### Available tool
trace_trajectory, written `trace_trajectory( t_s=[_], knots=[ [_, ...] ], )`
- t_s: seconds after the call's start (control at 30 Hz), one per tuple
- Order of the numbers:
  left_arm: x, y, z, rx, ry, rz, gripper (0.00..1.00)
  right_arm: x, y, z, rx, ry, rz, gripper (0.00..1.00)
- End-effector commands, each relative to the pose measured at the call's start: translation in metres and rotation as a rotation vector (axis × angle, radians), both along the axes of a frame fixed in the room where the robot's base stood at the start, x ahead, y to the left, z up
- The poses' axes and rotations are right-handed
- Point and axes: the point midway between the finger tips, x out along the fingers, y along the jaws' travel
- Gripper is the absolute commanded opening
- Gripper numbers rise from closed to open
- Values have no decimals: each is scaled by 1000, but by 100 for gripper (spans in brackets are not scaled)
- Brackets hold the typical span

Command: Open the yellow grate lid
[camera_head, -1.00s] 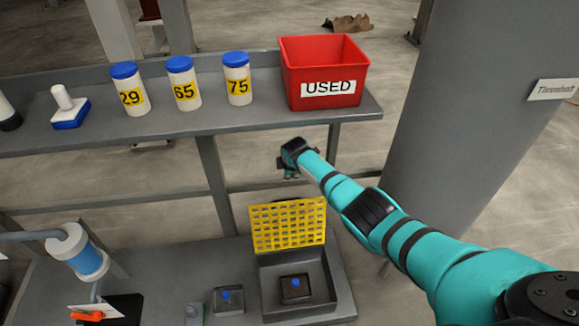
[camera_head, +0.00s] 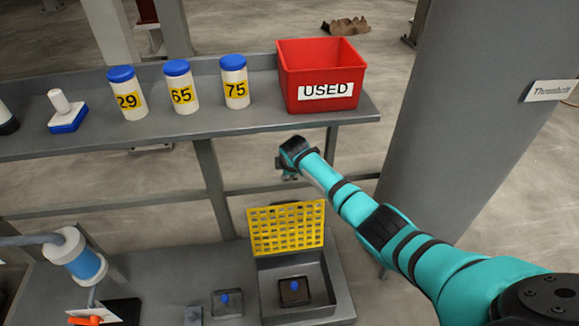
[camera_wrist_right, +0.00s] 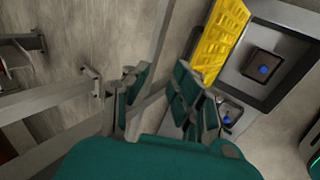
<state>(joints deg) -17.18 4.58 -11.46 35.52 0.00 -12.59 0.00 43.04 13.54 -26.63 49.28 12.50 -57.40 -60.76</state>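The yellow grate lid (camera_head: 286,229) stands raised, roughly upright, at the back edge of a grey tray box (camera_head: 325,297) on the lower bench. In the right wrist view the yellow grate lid (camera_wrist_right: 220,40) is at the top, beside the open tray (camera_wrist_right: 290,42). A dark block with a blue knob (camera_head: 294,291) lies inside the tray. My right gripper (camera_head: 288,173) hangs above and behind the lid, apart from it. In the right wrist view its fingers (camera_wrist_right: 160,98) are spread with nothing between them. My left gripper is not in view.
An upper shelf (camera_head: 230,118) holds a red USED bin (camera_head: 322,72) and numbered jars (camera_head: 180,88). A grey column (camera_head: 450,110) stands right of my arm. A second blue-knobbed block (camera_head: 227,303) sits left of the tray. A blue-white cylinder (camera_head: 78,257) is at the left.

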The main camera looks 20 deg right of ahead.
Motion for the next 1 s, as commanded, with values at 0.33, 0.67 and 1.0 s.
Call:
trace_trajectory(
  t_s=[0.33,0.67,1.0],
  knots=[
    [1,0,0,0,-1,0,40,-19,4,32,0,-2,1,25],
    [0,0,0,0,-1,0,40,-24,6,39,0,0,0,25],
    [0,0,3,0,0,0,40,-24,6,42,0,0,0,0]
  ],
)
